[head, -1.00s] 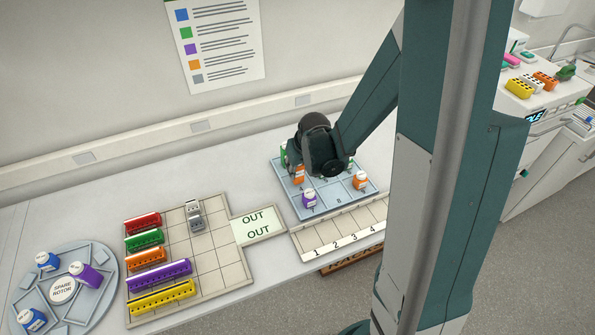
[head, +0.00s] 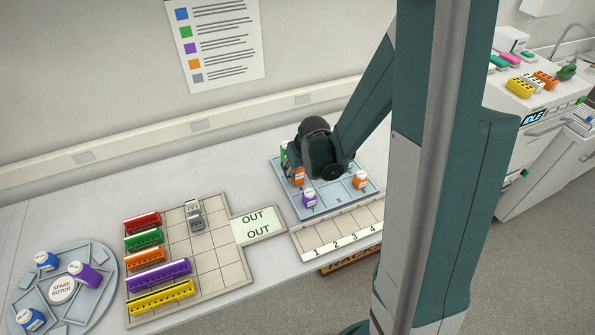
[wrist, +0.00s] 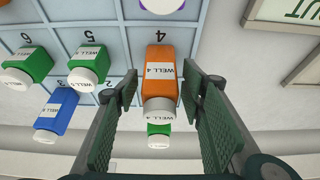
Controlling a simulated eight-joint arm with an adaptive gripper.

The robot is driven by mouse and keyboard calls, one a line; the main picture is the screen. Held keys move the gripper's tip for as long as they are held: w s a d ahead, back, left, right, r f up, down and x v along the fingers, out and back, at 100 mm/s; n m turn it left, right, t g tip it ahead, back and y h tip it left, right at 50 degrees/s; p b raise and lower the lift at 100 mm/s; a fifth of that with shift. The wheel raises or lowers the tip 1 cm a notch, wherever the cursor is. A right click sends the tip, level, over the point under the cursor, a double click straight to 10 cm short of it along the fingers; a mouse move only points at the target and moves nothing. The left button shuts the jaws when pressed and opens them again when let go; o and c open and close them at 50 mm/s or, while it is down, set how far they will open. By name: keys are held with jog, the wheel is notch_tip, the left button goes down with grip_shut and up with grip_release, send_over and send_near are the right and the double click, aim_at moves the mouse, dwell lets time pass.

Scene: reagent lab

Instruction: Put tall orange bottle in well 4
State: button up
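The tall orange bottle (wrist: 158,85), labelled WELL 4, stands between the two fingers of my gripper (wrist: 158,85) in the wrist view, with a gap on each side. The gripper is open around it. In the head view the orange bottle (head: 298,177) shows just left of and below my gripper's dark housing, on the blue gridded tray (head: 325,213); the fingers are hidden there. A 4 is marked on the tray (wrist: 62,12) in the wrist view. The white numbered rack (head: 312,254) in front of it also bears a 4.
Beside the orange bottle are green bottles (wrist: 90,62) and a blue bottle (wrist: 56,112). A shorter orange bottle (head: 361,180) and a purple bottle (head: 309,198) stand on the tray. The OUT plate (head: 258,226) lies left of it. The numbered rack looks empty where visible.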

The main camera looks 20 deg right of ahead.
jog(key=shift+r, duration=0.25)
jog(key=p+v, duration=0.1)
jog(key=v, duration=1)
jog(key=shift+s+r, duration=0.25)
jog(key=shift+r, duration=0.1)
dwell(0.5)
dwell(0.4)
jog(key=s+a+r+t, duration=0.1)
jog(key=s+a+r, duration=0.3)
jog(key=s+r, duration=0.4)
jog(key=s+a+r+t, duration=0.1)
jog(key=s+a+r, duration=0.3)
jog(key=s+r, duration=0.3)
jog(key=shift+s+a+r+t, duration=0.25)
jog(key=shift+s+r+t, duration=0.15)
jog(key=shift+s, duration=1.9)
